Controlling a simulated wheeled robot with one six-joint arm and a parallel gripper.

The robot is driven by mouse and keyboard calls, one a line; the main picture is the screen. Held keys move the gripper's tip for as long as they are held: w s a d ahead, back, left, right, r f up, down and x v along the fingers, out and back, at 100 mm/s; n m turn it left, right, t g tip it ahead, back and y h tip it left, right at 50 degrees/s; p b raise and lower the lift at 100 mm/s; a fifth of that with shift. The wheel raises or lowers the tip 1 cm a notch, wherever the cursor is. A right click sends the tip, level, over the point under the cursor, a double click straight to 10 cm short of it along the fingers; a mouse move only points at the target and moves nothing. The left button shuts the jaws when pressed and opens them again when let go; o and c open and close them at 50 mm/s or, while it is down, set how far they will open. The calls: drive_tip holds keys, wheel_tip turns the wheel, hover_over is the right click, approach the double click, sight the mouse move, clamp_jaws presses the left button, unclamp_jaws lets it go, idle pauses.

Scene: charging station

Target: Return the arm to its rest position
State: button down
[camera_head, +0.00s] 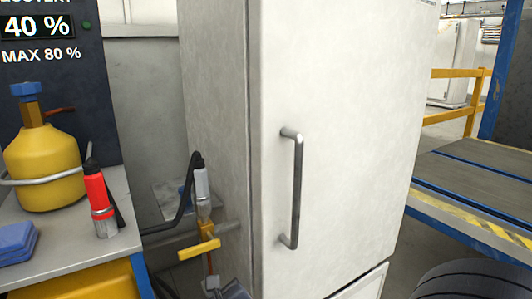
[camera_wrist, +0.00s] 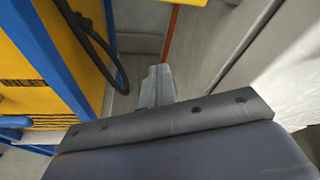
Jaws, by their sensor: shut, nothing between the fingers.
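My gripper (camera_wrist: 158,86) shows in the wrist view as two grey fingers close together, shut with nothing between them. It points toward a grey floor or wall area between a yellow and blue machine and a pale panel, and touches neither that I can see. In the head view, small dark grey parts at the bottom edge, left of the white cabinet (camera_head: 345,130), may be my gripper, but most is cut off by the frame.
A yellow cylinder (camera_head: 45,165) and a red bottle (camera_head: 99,200) stand on a grey bench at left. A pipe with a yellow valve handle (camera_head: 199,249) and black hose is close by. The wrist view shows a black hose (camera_wrist: 92,40) and an orange-red pipe (camera_wrist: 171,35).

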drive_tip(key=shift+p+v, duration=0.4)
drive_tip(key=shift+v, duration=1.7)
